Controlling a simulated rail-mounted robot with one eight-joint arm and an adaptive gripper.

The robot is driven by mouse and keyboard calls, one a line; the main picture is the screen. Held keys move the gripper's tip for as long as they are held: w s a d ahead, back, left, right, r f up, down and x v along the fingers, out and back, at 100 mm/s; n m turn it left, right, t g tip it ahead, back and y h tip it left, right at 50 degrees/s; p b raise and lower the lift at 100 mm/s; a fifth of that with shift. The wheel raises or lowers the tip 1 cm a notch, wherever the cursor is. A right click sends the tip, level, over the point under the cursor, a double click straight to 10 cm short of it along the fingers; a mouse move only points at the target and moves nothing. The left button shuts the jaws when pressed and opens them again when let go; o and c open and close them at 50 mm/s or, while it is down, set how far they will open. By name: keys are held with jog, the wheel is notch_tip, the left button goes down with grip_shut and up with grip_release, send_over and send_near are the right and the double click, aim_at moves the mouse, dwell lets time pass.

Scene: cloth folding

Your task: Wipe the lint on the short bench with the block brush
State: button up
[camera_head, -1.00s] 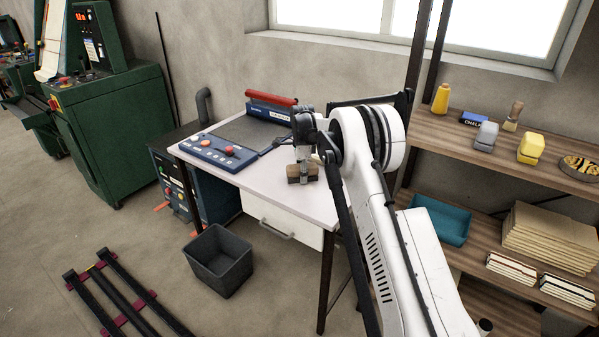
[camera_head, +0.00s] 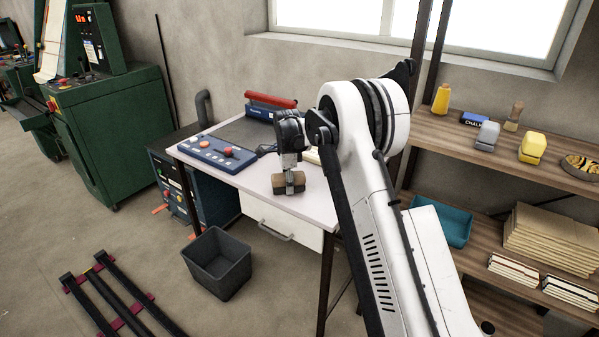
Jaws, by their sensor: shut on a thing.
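The short bench (camera_head: 312,203) has a pale top with a white drawer below. The block brush (camera_head: 279,185), a brown wooden block, is at the bench's front edge area, on or just above the top; I cannot tell which. My gripper (camera_head: 289,172) points down and is shut on the brush from above. No lint can be made out on the bench top at this size. My arm hides the right rear part of the bench.
A blue button panel (camera_head: 220,154) and a red-handled device (camera_head: 271,104) stand on the bench's left and rear. A dark bin (camera_head: 218,263) is on the floor in front. Shelves (camera_head: 470,145) with bottles, blocks and stacked boards stand at the right.

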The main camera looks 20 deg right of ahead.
jog(key=shift+d+r+p, duration=0.1)
jog(key=shift+r+p, duration=0.95)
jog(key=shift+r, duration=2.65)
jog(key=shift+d, duration=0.1)
